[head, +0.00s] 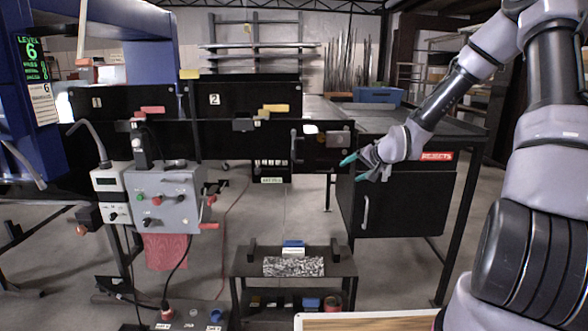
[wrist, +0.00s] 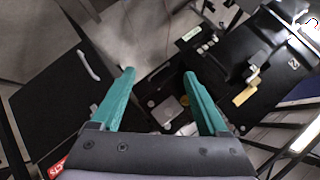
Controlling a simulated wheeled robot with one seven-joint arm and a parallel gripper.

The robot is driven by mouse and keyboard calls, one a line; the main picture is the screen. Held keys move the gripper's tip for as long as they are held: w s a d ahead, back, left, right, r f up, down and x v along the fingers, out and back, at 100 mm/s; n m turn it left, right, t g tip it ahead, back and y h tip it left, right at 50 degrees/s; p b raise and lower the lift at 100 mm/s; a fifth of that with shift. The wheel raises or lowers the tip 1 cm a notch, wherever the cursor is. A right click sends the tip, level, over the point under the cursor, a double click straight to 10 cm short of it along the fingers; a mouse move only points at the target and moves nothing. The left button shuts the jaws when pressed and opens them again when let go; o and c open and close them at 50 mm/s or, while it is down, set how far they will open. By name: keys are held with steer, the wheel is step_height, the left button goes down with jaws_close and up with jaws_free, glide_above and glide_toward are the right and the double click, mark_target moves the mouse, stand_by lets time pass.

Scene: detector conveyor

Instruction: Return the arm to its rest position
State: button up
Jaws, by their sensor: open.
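My arm reaches in from the right side of the head view. My gripper (head: 352,168) is in front of the black rejects cabinet, near its upper left corner. In the wrist view my gripper (wrist: 158,78) shows two teal fingers spread wide apart with nothing between them. No object is held. Whether the fingers touch the cabinet cannot be told from the head view.
The black rejects cabinet (head: 405,200) with a red label stands below my gripper. The conveyor with panels 1 (head: 120,103) and 2 (head: 240,98) lies to the left. A grey control box (head: 165,198) and a low black cart (head: 340,268) stand in front.

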steer(key=s+d+r+n+g+h, duration=0.1)
steer(key=s+d+r+h, duration=0.2)
steer(key=s+r, duration=0.6)
steer(key=s+d+r+g+h, duration=0.1)
steer(key=s+d+r+h, duration=0.15)
steer(key=s+r, duration=0.55)
steer(key=s+r+y, duration=0.1)
steer(key=s+r, duration=0.3)
steer(key=s, duration=0.4)
steer(key=s+r+y, duration=0.1)
steer(key=s+r, duration=0.2)
steer(key=s, duration=0.6)
steer(key=shift+r, duration=0.35)
steer(key=shift+a, duration=0.1)
steer(key=shift+c, duration=0.3)
